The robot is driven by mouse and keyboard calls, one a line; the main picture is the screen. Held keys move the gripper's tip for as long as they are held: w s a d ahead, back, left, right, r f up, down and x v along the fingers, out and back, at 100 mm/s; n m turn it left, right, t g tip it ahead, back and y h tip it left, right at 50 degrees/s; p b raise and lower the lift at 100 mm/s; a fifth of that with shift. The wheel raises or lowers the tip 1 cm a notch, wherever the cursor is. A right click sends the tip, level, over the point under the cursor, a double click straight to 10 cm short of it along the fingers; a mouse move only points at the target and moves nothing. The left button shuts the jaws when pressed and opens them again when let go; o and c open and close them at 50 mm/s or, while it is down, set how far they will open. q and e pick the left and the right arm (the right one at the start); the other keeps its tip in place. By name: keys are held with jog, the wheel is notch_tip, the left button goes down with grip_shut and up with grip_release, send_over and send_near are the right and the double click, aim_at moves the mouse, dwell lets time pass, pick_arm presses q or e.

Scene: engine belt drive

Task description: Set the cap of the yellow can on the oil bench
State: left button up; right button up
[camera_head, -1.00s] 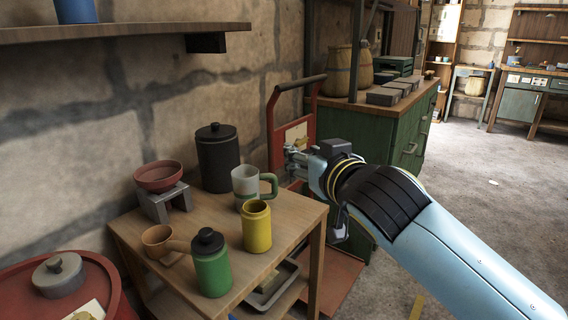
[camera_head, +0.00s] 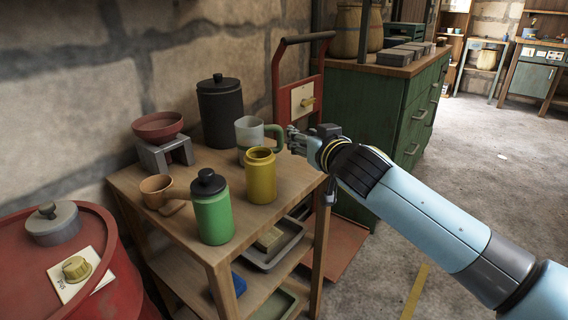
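The yellow can (camera_head: 261,178) stands upright and open-topped, with no cap on it, near the right side of the wooden oil bench (camera_head: 180,235). A ribbed yellow cap (camera_head: 76,268) sits on a white card on the red drum at lower left. Another small yellow piece (camera_head: 308,102) shows against a pale plate on the red hand truck. My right gripper (camera_head: 291,138) is above the bench's right edge, near the grey-green mug's handle; its fingers are too small to tell open from shut, and I see nothing clearly held. My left gripper is out of view.
Around the can stand a grey-green mug (camera_head: 250,134), a green bottle (camera_head: 212,210), a brown cup (camera_head: 157,191), a black canister (camera_head: 219,112) and a red bowl (camera_head: 158,126) on a stand. The red drum (camera_head: 118,280) adjoins the bench. A green cabinet (camera_head: 375,125) stands behind.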

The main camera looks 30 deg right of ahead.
send_over(286, 174)
notch_tip(286, 174, down, 3)
jog(key=shift+f+b, duration=0.1)
jog(key=shift+b, duration=0.35)
notch_tip(286, 174, down, 4)
jog(key=shift+r+b, duration=0.1)
jog(key=shift+b, duration=0.85)
jog(key=shift+r, duration=0.1)
jog(key=shift+f+b, duration=0.3)
jog(key=shift+f, duration=0.05)
jog(key=o, duration=0.5)
jog(key=shift+r, duration=0.1)
jog(key=shift+o, duration=0.2)
